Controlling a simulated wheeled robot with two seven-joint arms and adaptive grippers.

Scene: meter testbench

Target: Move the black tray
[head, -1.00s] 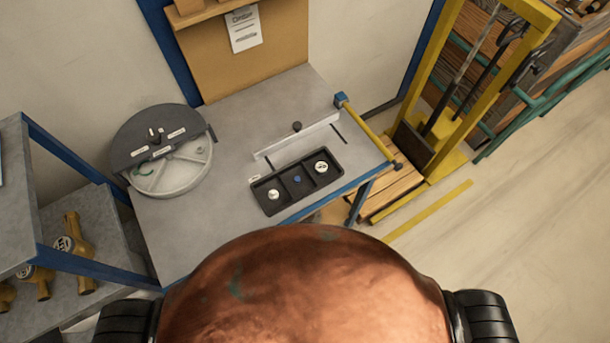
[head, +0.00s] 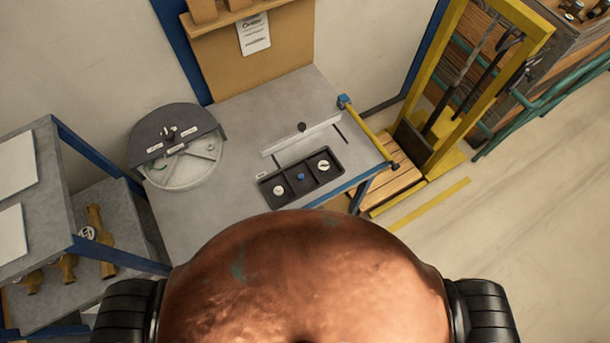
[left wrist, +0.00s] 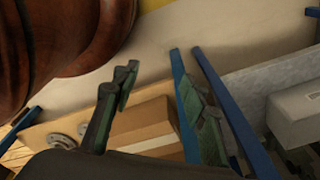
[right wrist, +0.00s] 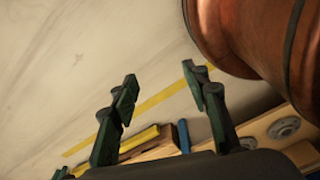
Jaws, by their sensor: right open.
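The black tray (head: 290,184) lies on the grey bench top (head: 230,217) in the head view, near the bench's front edge. It has three compartments: a round white-faced piece (head: 279,190) in the left one, a small blue piece (head: 300,177) in the middle one and another white-faced piece (head: 323,165) in the right one. My left gripper (left wrist: 158,88) is open and empty in the left wrist view. My right gripper (right wrist: 163,88) is open and empty over the floor in the right wrist view. Neither gripper shows in the head view, and neither is touching the tray.
A round grey device (head: 178,147) stands at the bench's left. A pale upright strip (head: 302,134) stands just behind the tray. A shelf with a blue frame (head: 115,253) and brass fittings stands left. A yellow lift (head: 462,130) and wooden pallet (head: 395,185) stand right. Open floor lies at lower right.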

